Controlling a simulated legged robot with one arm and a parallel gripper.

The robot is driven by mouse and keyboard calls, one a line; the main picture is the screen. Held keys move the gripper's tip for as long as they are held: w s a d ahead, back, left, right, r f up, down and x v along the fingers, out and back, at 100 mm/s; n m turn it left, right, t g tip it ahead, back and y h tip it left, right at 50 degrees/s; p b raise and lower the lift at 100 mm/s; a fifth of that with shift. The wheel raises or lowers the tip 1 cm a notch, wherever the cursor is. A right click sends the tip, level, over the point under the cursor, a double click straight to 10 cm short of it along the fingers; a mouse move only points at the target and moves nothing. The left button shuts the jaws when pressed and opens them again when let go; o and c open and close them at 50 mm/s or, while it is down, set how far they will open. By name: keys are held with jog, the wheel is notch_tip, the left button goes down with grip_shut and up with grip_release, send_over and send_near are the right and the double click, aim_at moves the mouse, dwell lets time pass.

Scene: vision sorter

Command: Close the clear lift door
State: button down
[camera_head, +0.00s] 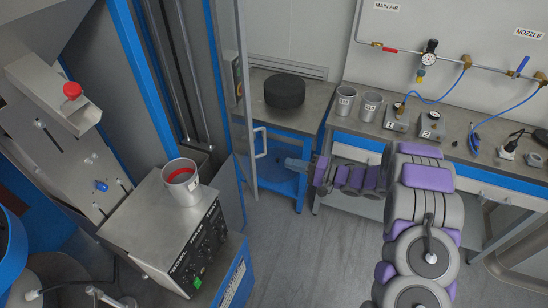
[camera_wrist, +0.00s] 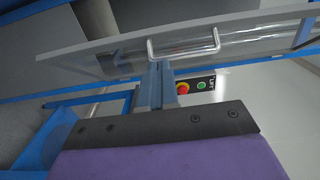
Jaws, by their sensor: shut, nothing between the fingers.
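The clear lift door (camera_head: 247,100) stands swung out from the blue lift frame in the head view, seen nearly edge-on. Its light handle (camera_head: 260,142) is on the side facing my gripper. My gripper (camera_head: 288,163) is shut and empty, just to the right of the handle with a small gap. In the wrist view the door (camera_wrist: 110,62) spans the top, and its handle (camera_wrist: 185,48) lies just beyond my fingertips (camera_wrist: 160,70). The fingers overlap the handle's left end in the picture; I cannot tell whether they touch.
A LIFT button box (camera_wrist: 195,87) with red and green buttons sits beyond the fingers. A grey feeder box (camera_head: 170,230) with a metal cup (camera_head: 181,180) stands left of the door. A workbench (camera_head: 460,150) lies behind my arm. The floor (camera_head: 300,250) in front is clear.

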aim_at(254, 155)
jog(key=b+x, duration=0.2)
jog(key=x, duration=0.8)
jog(key=shift+s+a+t, duration=0.25)
jog(key=shift+a+t, duration=0.05)
jog(key=shift+a, duration=0.05)
jog(key=s+a+m+t+h+p, duration=0.2)
jog(key=a+t, duration=0.1)
jog(key=a, duration=0.5)
jog(key=s+a+m+t+h+p, duration=0.1)
jog(key=s+a+m+t+p, duration=0.1)
jog(key=a, duration=0.6)
jog(key=shift+m+t+h, duration=0.4)
jog(key=shift+s, duration=0.15)
